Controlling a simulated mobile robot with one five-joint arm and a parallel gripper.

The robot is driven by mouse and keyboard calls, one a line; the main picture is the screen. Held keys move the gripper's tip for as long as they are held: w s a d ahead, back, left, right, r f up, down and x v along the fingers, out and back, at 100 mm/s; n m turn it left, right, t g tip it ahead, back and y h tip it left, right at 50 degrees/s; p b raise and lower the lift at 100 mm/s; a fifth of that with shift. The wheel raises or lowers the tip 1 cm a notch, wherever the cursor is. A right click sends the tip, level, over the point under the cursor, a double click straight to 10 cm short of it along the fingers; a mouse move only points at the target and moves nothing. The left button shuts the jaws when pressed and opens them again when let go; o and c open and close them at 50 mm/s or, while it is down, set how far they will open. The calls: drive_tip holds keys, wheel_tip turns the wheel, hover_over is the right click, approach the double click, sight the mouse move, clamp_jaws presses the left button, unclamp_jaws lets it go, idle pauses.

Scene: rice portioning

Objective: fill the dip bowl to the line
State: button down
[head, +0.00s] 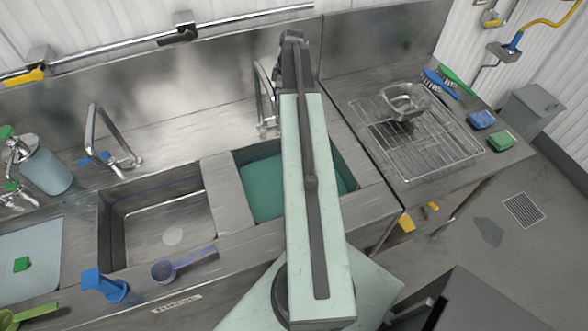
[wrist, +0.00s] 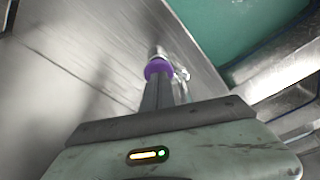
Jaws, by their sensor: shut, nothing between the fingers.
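In the head view, a steel sink basin (head: 165,225) stands empty, with a pale round drain and a thin blue line along its inner wall. A second basin beside it holds green liquid (head: 262,190), partly hidden by my arm. I cannot tell for sure which is the dip bowl. In the wrist view, my gripper (wrist: 164,84) is shut and empty. Its fingertips are close to a purple ring (wrist: 157,67) on a chrome fitting (wrist: 157,51); whether they touch is unclear. The gripper is hidden behind my arm in the head view.
A bent chrome tap (head: 96,135) stands behind the empty basin, and another tap (head: 262,95) beside my arm. A blue ladle (head: 165,271) and a blue stand (head: 105,286) sit at the front edge. A wire rack (head: 440,155) with a clear container (head: 404,98) is at right.

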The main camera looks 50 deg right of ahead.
drive_tip(key=shift+f+b, duration=0.6)
drive_tip(key=shift+f, duration=0.05)
drive_tip(key=shift+r+p, duration=0.35)
idle(4.5)
wheel_tip(320, 180, up, 5)
drive_tip(key=p, duration=0.5)
drive_tip(key=shift+r, duration=0.2)
drive_tip(key=shift+f, duration=0.2)
